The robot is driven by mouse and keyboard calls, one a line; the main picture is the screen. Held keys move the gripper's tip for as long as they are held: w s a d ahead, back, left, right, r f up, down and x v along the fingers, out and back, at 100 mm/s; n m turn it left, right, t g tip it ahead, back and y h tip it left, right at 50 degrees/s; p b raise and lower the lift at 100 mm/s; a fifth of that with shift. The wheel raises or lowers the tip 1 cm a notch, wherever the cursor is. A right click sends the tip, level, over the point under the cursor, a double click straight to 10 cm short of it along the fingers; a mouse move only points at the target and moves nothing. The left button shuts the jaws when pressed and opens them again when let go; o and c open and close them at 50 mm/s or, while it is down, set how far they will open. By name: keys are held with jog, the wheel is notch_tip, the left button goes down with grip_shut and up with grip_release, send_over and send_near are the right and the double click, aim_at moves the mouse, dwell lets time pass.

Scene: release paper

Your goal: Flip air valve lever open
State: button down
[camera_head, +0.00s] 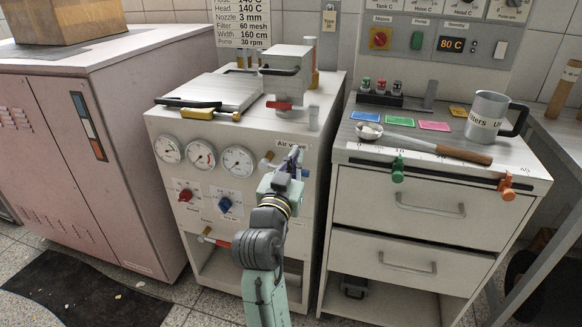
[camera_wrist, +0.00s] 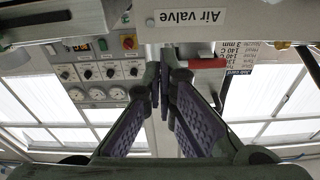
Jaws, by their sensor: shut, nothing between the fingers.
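The "Air valve" label (camera_head: 291,146) is on the upper right of the white machine's front in the head view. It also shows upside down at the top of the wrist view (camera_wrist: 190,17). My gripper (camera_head: 289,160) is just below the label, at the front panel. In the wrist view its purple-padded fingers (camera_wrist: 163,85) have their tips close together with nothing between them. A red lever (camera_wrist: 207,63) shows just right of the fingertips; contact cannot be told. In the head view my gripper hides most of the valve, leaving a brass-coloured end (camera_head: 267,158) visible to its left.
Three gauges (camera_head: 203,155), a red knob (camera_head: 186,195) and a blue knob (camera_head: 225,204) are left of my arm. A red-handled lower valve (camera_head: 221,243) is near it. A drawer cabinet (camera_head: 420,205) stands to the right, across a narrow gap.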

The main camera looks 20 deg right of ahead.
jog(key=p+x, duration=0.1)
jog(key=x, duration=0.3)
jog(key=shift+r, duration=0.2)
jog(key=f, duration=0.4)
jog(key=shift+s+a+f, duration=0.15)
jog(key=shift+s+a, duration=0.15)
jog(key=shift+a, duration=0.1)
jog(key=shift+f, duration=0.1)
jog(key=shift+f+m+b, duration=0.3)
jog(key=shift+m+b, duration=0.1)
jog(key=shift+b, duration=0.25)
